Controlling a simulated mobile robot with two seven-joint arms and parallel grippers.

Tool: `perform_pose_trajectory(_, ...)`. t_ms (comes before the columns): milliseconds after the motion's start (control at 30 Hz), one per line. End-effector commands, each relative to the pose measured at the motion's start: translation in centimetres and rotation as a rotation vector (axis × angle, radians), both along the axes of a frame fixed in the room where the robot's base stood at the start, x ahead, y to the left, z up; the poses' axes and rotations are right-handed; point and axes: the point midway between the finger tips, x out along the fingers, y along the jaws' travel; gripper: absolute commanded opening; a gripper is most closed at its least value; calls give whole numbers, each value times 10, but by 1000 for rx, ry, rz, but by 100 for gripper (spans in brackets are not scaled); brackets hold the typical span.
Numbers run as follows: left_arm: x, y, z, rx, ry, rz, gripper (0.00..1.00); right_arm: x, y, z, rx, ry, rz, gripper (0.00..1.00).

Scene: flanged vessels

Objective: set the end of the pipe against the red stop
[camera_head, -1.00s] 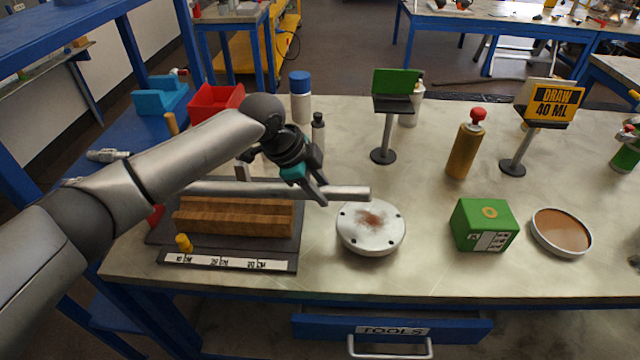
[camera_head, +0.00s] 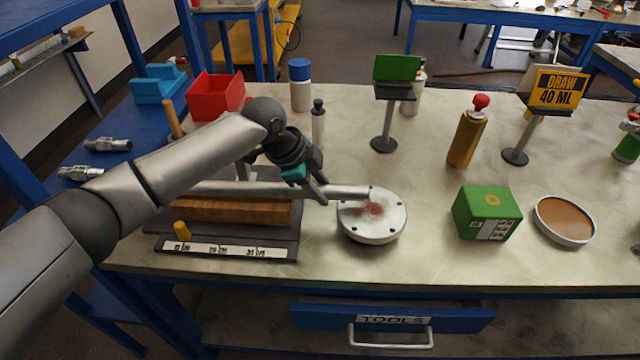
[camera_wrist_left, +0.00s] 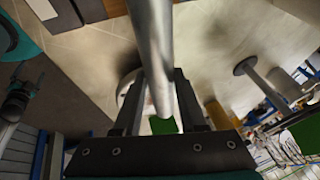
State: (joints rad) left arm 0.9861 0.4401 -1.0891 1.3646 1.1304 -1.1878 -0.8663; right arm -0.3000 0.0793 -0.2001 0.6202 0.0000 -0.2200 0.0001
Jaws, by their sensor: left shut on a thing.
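My left gripper (camera_head: 318,190) is shut on the grey metal pipe (camera_head: 345,192) near its right end. The pipe lies nearly level along the wooden block (camera_head: 240,212); I cannot tell whether it touches the block. The red stop is not visible now; my arm covers the left end of the fixture. In the left wrist view the pipe (camera_wrist_left: 153,50) runs between the two fingers. My right gripper is not in view.
The block stands on a dark base plate (camera_head: 285,235) with a yellow peg (camera_head: 182,230) and a scale strip. The bolted flange (camera_head: 375,228) is close on the right. A green box (camera_head: 487,213) and brown dish (camera_head: 564,221) stand farther right. A red bin (camera_head: 215,95) is behind.

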Motion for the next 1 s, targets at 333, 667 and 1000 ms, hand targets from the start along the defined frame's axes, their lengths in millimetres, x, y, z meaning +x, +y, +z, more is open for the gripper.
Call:
perform_pose_trajectory(333,1,-1,-11,-2,-5,-2,0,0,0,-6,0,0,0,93)
perform_pose_trajectory(667,1,-1,-15,-3,-5,-2,0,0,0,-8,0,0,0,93)
perform_pose_trajectory(1000,1,1,-15,-3,-2,-1,0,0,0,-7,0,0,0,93)
